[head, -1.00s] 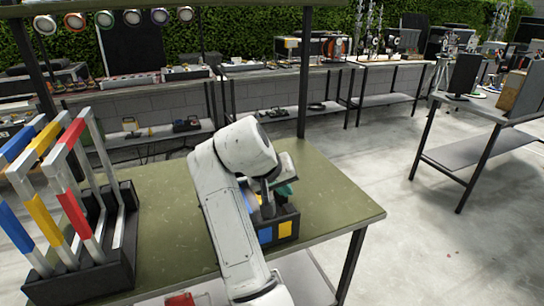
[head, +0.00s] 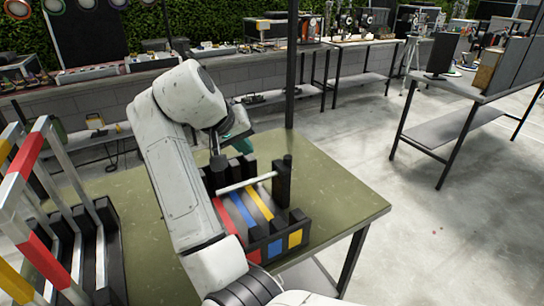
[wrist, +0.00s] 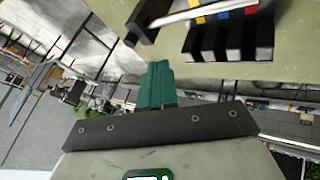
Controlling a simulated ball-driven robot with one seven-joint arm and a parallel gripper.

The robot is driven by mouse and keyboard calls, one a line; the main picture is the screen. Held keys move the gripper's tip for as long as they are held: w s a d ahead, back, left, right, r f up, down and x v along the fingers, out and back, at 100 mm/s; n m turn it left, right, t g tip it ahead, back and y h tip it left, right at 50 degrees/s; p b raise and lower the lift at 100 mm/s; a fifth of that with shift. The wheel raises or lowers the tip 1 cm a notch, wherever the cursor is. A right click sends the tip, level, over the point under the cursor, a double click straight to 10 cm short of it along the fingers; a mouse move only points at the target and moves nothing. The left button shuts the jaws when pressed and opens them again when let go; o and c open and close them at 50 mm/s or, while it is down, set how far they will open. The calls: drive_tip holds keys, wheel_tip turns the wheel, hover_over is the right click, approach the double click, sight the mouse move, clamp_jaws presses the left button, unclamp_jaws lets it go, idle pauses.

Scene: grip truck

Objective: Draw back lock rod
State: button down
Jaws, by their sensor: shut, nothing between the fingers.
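The lock rod (head: 246,183) is a pale bar lying across the top of a black rack (head: 254,243) with red, blue and yellow strips. One end is by a tall black post (head: 282,182) on the right. The left end is near another dark upright, partly hidden by my arm. My gripper (head: 241,138) has teal fingers and is beyond the rack, apart from the rod. In the wrist view the fingers (wrist: 158,75) are shut and empty. The rod also shows there (wrist: 186,13), at the top, with a black post (wrist: 141,24) at its left.
The rack stands on a green table (head: 335,195) with free surface to its right. A black stand with coloured striped frames (head: 50,215) is at the left. A table post (head: 291,70) rises behind the rack. Benches with equipment and another table (head: 450,85) stand farther back.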

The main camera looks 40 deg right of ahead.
approach(279, 170)
drive_tip(key=w+f, duration=0.1)
drive_tip(key=f, duration=0.1)
drive_tip(key=w+d+f+p, duration=0.1)
drive_tip(key=w, duration=0.1)
drive_tip(key=shift+w+d+f, duration=0.1)
drive_tip(key=shift+d+f, duration=0.05)
drive_tip(key=shift+f, duration=0.25)
drive_tip(key=shift+s+d+r, duration=0.1)
drive_tip(key=shift+s+d, duration=0.15)
drive_tip(key=shift+d, duration=0.25)
drive_tip(key=shift+s+d+r, duration=0.1)
drive_tip(key=shift+s+d, duration=0.2)
drive_tip(key=shift+d, duration=0.25)
drive_tip(key=shift+s+d+f+p, duration=0.1)
drive_tip(key=shift+s+d+p, duration=0.25)
drive_tip(key=shift+d, duration=0.3)
drive_tip(key=shift+s+d+p, duration=0.2)
drive_tip(key=shift+d+p, duration=0.1)
drive_tip(key=shift+d, duration=0.25)
drive_tip(key=s+d+p, duration=0.4)
drive_tip(key=d, duration=1.1)
drive_tip(key=shift+s+d, duration=0.15)
drive_tip(key=shift+s, duration=0.05)
